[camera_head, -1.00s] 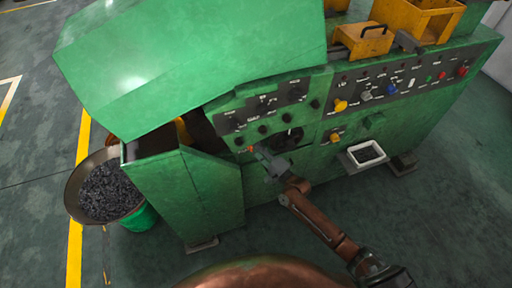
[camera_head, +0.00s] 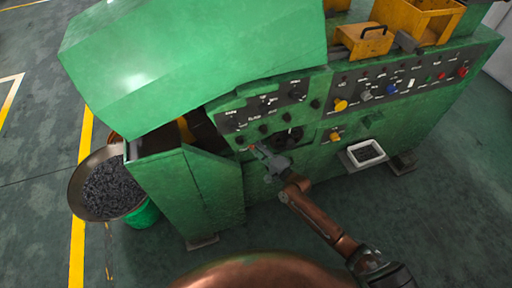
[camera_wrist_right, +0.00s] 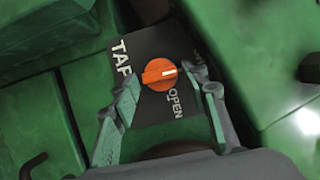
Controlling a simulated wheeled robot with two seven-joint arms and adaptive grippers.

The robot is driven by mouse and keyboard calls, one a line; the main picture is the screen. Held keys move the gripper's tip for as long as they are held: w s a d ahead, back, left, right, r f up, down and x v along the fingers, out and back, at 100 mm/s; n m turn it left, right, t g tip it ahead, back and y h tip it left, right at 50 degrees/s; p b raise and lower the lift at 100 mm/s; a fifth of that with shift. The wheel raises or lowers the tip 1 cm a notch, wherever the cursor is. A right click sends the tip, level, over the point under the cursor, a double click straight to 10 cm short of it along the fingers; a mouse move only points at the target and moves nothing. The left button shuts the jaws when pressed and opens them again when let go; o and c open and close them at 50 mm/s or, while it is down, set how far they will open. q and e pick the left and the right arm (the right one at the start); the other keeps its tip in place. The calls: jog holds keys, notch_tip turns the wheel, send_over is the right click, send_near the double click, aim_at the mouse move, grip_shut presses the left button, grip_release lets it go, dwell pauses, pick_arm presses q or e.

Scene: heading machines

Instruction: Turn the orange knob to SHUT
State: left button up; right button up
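The orange knob (camera_wrist_right: 160,74) sits on a dark plate in the right wrist view, with a white line on its right half. The plate reads TAP on the left and OPEN below right; a third label at upper right is mostly hidden by a finger. In the head view the knob (camera_head: 252,148) is a tiny orange spot at the panel's lower left. My right gripper (camera_wrist_right: 167,82) is open, one fingertip on each side of the knob in the picture; I cannot tell whether they touch it. My left gripper is not in view.
The green machine (camera_head: 200,60) fills the middle, with several dark knobs near the orange one. A yellow knob (camera_head: 340,105) and coloured buttons are further right. A pan of dark pieces (camera_head: 75,185) stands at left, a white tray (camera_head: 380,150) at right.

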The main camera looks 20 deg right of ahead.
jog(key=shift+o, duration=0.2)
jog(key=v, duration=1.2)
jog(key=s+d+f+n+g+h, duration=0.2)
jog(key=s+d+f, duration=0.15)
jog(key=f, duration=0.75)
jog(key=s+d+f+n+g+h, duration=0.15)
jog(key=d+f, duration=0.35)
jog(key=f, duration=0.6)
jog(key=s+d+f+n+g+h, duration=0.3)
jog(key=s+f, duration=0.8)
jog(key=f, duration=0.3)
jog(key=s+f+n+g, duration=0.2)
jog(key=s+f, duration=0.5)
jog(key=s, duration=0.3)
jog(key=s+f+n+g, duration=0.2)
jog(key=s+f+g, duration=0.1)
jog(key=s+f, duration=0.6)
jog(key=s+a+f+n+g, duration=0.1)
jog(key=s+f+n+g, duration=0.1)
jog(key=s, duration=0.9)
jog(key=s+a+f+n+g+h, duration=0.1)
jog(key=s+a+f+n+g, duration=0.1)
jog(key=s, duration=0.9)
jog(key=shift+a+f, duration=0.25)
jog(key=shift+f, duration=0.15)
